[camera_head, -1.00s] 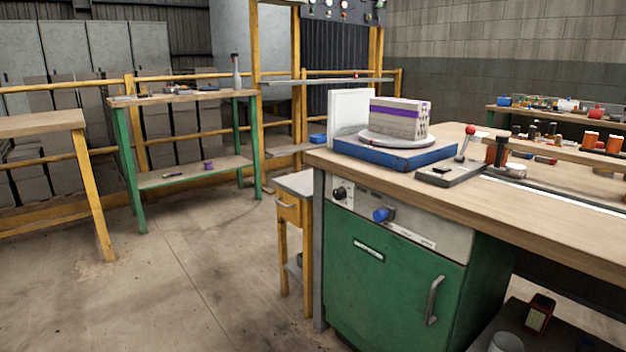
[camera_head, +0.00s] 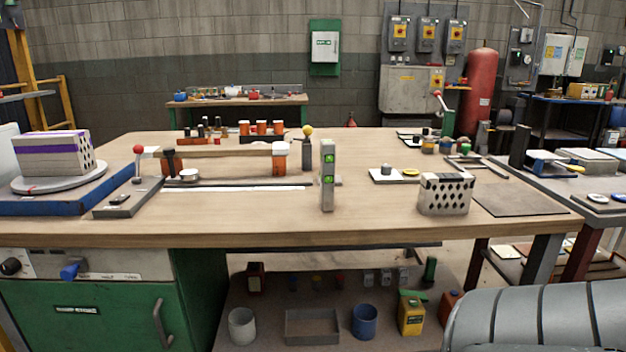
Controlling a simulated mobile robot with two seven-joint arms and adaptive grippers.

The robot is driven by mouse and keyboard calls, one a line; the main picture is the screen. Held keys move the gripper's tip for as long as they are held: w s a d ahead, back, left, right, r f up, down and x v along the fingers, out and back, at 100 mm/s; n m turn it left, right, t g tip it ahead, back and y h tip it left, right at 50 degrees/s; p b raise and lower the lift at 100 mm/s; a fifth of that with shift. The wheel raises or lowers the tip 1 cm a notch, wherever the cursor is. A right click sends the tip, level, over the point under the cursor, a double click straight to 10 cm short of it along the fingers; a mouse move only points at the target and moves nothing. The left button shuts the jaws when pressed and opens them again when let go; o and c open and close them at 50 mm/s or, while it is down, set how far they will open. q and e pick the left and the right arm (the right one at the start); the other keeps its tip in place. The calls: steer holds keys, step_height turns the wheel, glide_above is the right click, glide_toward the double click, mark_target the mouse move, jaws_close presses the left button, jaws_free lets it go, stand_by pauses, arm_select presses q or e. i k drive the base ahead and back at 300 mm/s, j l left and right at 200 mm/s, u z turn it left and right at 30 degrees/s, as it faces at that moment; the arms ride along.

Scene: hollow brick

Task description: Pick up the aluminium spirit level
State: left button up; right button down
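The aluminium spirit level (camera_head: 327,192) stands upright on the wooden workbench, near its front edge and a little right of the picture's middle. It is a grey bar with bright green vials on its face. It stands apart from the hollow brick to its right. Neither of my grippers is in view, and nothing holds the level.
The wooden bench (camera_head: 250,218) has free room around the level. A white hollow brick (camera_head: 444,199) with dark holes stands to the right. A purple-striped brick (camera_head: 54,163) rests on a turntable at the left. A grey ribbed shape fills the bottom right corner.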

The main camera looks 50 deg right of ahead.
mark_target(327, 153)
steer(key=l+z, duration=0.15)
steer(key=z, duration=1.5)
steer(key=i+j+z, duration=0.1)
steer(key=j+z, duration=0.3)
steer(key=j, duration=0.15)
